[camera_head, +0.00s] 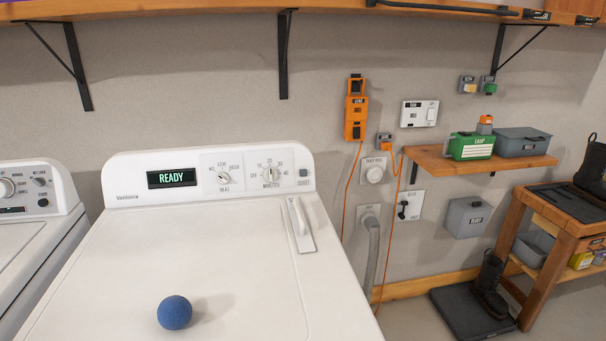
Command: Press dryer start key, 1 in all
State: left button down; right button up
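The white dryer (240,260) stands in the middle, with its control panel along the back edge. The panel's display (171,178) reads READY in green. A heat dial (223,178) and a minutes dial (270,175) sit to the right of the display. The small dark start key (304,172) is at the panel's right end, with a tiny label under it. Neither of my grippers is in view.
A blue ball (174,312) lies on the dryer top, near the front. A long white handle (300,226) lies at the top's right side. A washer (28,220) stands at left. A wooden shelf (425,160) and a bench (535,262) are at right.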

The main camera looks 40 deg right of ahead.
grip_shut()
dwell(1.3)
